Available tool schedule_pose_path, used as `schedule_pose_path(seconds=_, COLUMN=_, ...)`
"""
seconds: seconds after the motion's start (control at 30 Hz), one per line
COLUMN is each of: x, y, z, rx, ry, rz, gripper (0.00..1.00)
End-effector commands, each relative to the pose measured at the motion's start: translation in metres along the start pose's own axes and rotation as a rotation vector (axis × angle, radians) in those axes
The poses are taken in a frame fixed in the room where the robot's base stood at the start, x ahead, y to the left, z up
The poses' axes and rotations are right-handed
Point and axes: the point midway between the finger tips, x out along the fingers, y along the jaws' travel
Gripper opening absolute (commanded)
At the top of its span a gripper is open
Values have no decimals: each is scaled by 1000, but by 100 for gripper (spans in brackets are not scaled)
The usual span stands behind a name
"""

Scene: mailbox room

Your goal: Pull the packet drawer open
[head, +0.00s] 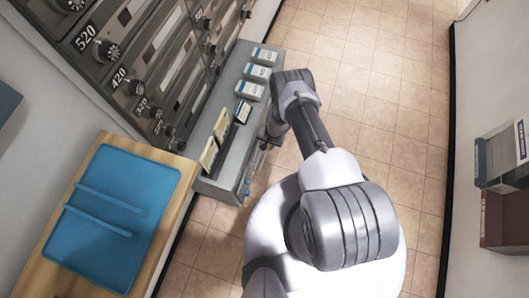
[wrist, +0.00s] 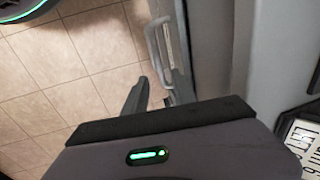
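The packet drawer (head: 232,187) is a long grey open-topped box along the foot of the mailbox wall, with its inside and contents visible. White-and-blue packets (head: 257,72) and upright cards (head: 208,154) stand in it. My gripper (head: 260,148) is beside the drawer's long outer face, partly hidden by my arm. In the wrist view, a pale bar handle (wrist: 153,48) stands out from the grey drawer face (wrist: 208,45). My gripper's fingers (wrist: 158,88) are apart, with the handle's near end at or between their tips. Contact with the handle is unclear.
A wooden counter with a blue tray (head: 112,205) is at the lower left. Numbered mailbox doors with dials (head: 130,83) rise behind the drawer. Open tiled floor (head: 400,75) lies to the right. Boxes (head: 503,155) are by the right wall.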

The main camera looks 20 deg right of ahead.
Motion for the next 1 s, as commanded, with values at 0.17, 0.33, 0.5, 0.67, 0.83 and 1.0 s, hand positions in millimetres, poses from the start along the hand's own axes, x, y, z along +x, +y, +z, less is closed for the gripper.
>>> schedule_pose_path(seconds=0.17, x=37, y=1, z=0, rx=0, ry=0, rz=-1, gripper=32)
schedule_pose_path(seconds=0.33, x=46, y=0, z=0, rx=1, ry=0, rz=0, gripper=32)
schedule_pose_path(seconds=0.5, x=46, y=-1, z=0, rx=0, ry=0, rz=-1, gripper=32)
schedule_pose_path(seconds=0.67, x=45, y=-1, z=0, rx=1, ry=0, rz=-1, gripper=29)
schedule_pose_path(seconds=0.83, x=45, y=-1, z=0, rx=1, ry=0, rz=0, gripper=0)
schedule_pose_path(seconds=1.0, x=46, y=-1, z=0, rx=1, ry=0, rz=0, gripper=0)
